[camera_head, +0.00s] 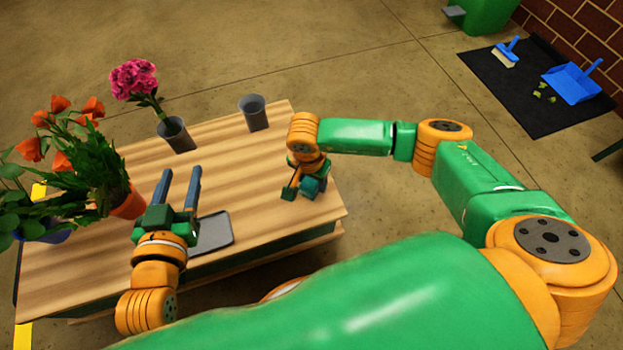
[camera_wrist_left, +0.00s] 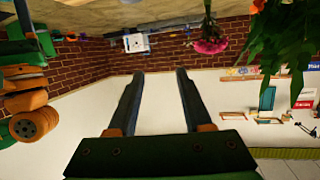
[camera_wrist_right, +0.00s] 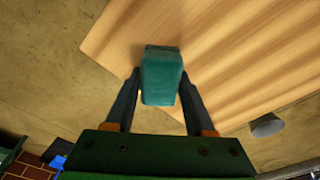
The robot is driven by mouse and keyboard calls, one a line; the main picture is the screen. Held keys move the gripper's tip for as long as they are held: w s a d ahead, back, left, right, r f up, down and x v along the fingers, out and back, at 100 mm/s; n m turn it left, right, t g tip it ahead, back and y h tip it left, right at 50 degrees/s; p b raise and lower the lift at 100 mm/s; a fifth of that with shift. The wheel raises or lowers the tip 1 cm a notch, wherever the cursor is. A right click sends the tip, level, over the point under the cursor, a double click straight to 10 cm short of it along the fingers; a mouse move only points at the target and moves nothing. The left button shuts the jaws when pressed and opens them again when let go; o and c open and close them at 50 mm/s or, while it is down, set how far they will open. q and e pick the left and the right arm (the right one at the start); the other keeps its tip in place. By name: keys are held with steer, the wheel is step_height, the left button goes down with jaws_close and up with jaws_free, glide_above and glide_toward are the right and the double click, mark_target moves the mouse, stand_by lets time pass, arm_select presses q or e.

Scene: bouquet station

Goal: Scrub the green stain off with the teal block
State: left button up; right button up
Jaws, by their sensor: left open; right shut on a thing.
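My right gripper (camera_wrist_right: 160,80) is shut on the teal block (camera_wrist_right: 162,68), which sits between its two fingers. In the head view my right gripper (camera_head: 303,184) is low over the right end of the wooden table (camera_head: 235,180), pointing down. I cannot tell whether the block touches the wood. I cannot make out a green stain in any view; the gripper and block hide part of the tabletop. My left gripper (camera_head: 180,172) is open and empty over the table's left front part, and its empty fingers also show in the left wrist view (camera_wrist_left: 158,75).
A grey tray (camera_head: 216,236) lies by the front edge beside my left gripper. A grey cup (camera_head: 176,136) with a pink flower, an empty grey cup (camera_head: 255,114) and an orange pot (camera_head: 131,204) with orange flowers stand on the table. The table's middle is clear.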

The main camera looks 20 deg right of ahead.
steer(key=shift+a, duration=0.15)
steer(key=shift+r, duration=0.8)
steer(key=shift+r+p, duration=0.25)
steer(key=shift+p, duration=0.2)
steer(key=shift+r, duration=0.35)
steer(key=shift+r+p, duration=0.65)
steer(key=shift+p, duration=0.05)
steer(key=shift+r, duration=0.4)
steer(key=shift+r+p, duration=0.35)
steer(key=shift+p, duration=0.15)
steer(key=shift+r, duration=0.25)
arm_select(q)
steer(key=s+a+f+g+y, duration=0.1)
steer(key=s+a+f+g, duration=0.1)
steer(key=s+f+g, duration=0.3)
steer(key=s+a+f+n+g+y+p, duration=0.1)
steer(key=s+a+f+g, duration=0.1)
steer(key=s+f+g, duration=0.4)
steer(key=shift+s+a+f+y+p, duration=0.35)
steer(key=shift+s+f, duration=1.95)
steer(key=shift+f, duration=0.9)
arm_select(e)
steer(key=shift+r, duration=0.95)
arm_select(q)
steer(key=shift+d, duration=0.1)
